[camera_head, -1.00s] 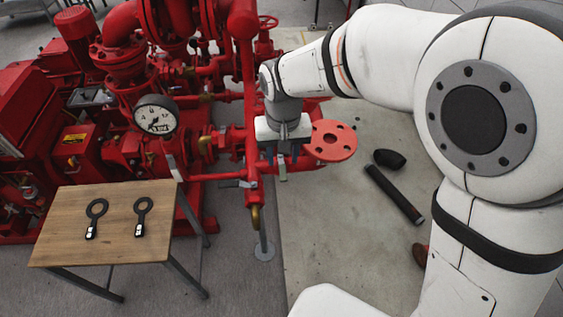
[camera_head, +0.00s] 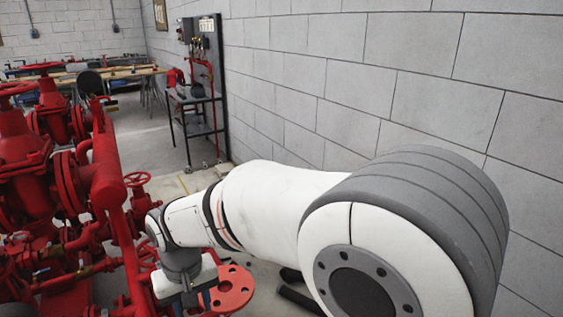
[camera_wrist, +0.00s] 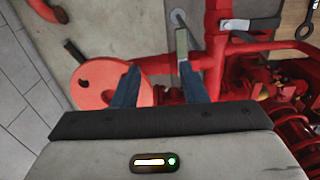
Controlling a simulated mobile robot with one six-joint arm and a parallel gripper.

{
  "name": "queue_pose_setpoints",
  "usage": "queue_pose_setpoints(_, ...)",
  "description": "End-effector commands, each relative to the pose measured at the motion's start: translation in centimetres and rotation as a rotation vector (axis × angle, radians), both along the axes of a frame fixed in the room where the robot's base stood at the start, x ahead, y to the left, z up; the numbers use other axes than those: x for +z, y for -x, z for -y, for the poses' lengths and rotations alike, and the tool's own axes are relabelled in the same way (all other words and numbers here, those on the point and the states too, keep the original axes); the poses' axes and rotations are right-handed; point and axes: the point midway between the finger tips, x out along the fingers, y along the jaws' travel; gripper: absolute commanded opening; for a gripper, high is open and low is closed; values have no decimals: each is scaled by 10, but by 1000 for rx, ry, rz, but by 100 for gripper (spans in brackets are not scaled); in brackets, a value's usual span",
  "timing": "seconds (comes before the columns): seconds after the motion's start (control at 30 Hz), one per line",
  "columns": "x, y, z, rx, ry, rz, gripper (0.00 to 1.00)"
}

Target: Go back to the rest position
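My gripper (camera_head: 190,302) is at the lower left of the head view, at the end of my white arm, beside the red pumpset pipes (camera_head: 112,190). In the wrist view its two blue-grey fingers (camera_wrist: 158,88) stand apart with a gap between them and nothing held. A round red flange (camera_wrist: 98,84) shows behind the left finger. The flange also shows in the head view (camera_head: 236,288), just right of the gripper. A lever handle (camera_wrist: 182,50) on a red pipe shows near the right finger. I cannot tell the exact distance from the fingers to these parts.
A grey block wall (camera_head: 300,60) runs along the right side. A dark metal stand (camera_head: 200,110) is at the back, with wooden-topped tables (camera_head: 120,73) further off. Black pipe pieces (camera_head: 298,292) lie on the floor by my arm. Open floor (camera_head: 145,135) shows behind the pumpset.

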Motion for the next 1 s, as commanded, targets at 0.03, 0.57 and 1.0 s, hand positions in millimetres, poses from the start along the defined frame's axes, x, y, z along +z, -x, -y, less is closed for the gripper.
queue_pose_setpoints(0.03, 12, -12, 28, -44, -13, 12, 39)
queue_pose_setpoints(0.57, 64, 5, 306, -478, -67, 156, 39)
queue_pose_setpoints(1.0, 58, 45, 360, -600, -58, 205, 39)
